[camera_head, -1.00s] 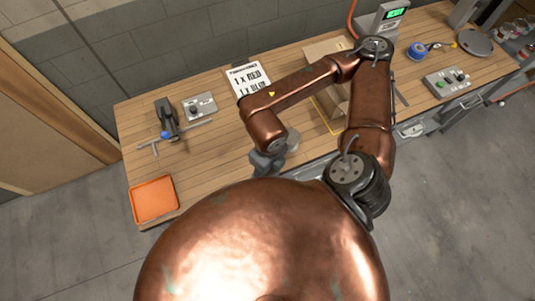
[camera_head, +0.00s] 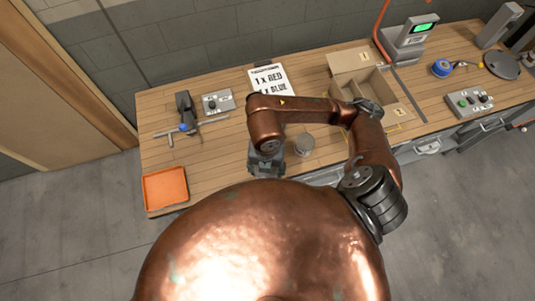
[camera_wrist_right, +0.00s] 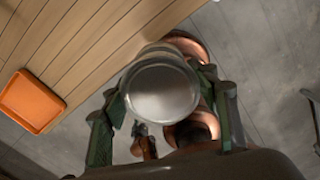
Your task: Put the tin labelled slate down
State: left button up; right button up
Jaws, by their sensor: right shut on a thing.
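My right gripper (camera_wrist_right: 160,108) is shut around a tin (camera_wrist_right: 160,92) with a plain metal lid, seen from above in the right wrist view. No label can be read there, so I cannot tell that it says slate. In the head view my right gripper (camera_head: 266,163) hangs by the table's front edge, and the held tin is hidden or cannot be made out. My left gripper is not in view.
An orange tray (camera_head: 165,188) lies at the table's left front corner. A clamp-like tool (camera_head: 185,112), a grey switch box (camera_head: 217,103) and a printed sheet (camera_head: 270,78) lie behind. An open cardboard box (camera_head: 372,86) is right. Bare table shows between tray and gripper.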

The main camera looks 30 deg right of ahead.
jog(key=w+d+f, duration=0.2)
jog(key=w+f, duration=0.1)
jog(key=w+d+f, duration=0.2)
jog(key=w+f, duration=0.1)
jog(key=w, duration=0.1)
jog(key=w+d+f+p, duration=0.1)
jog(key=w+d+f, duration=0.1)
jog(key=w+f, duration=0.1)
jog(key=shift+w+d, duration=0.15)
jog(key=shift+d, duration=0.1)
notch_tip(320, 180, down, 3)
jog(key=shift+w+d+f+p, duration=0.1)
jog(key=shift+p, duration=0.3)
jog(key=shift+f, duration=0.2)
jog(key=o, duration=1.2)
jog(key=shift+o, duration=0.2)
